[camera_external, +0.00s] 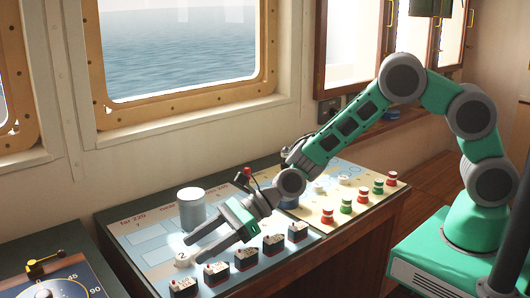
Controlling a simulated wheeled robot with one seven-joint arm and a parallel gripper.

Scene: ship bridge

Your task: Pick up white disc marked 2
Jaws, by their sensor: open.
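The white disc marked 2 (183,257) lies on the light blue panel near its left side. My gripper (196,256) is open, with its two fingers pointing down and left toward the disc.
Several dark blocks with white tops (246,257) stand along the panel's front edge, close to the lower finger. Red and green knobs (346,206) sit on the right panel. A dial console (55,285) is at lower left.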

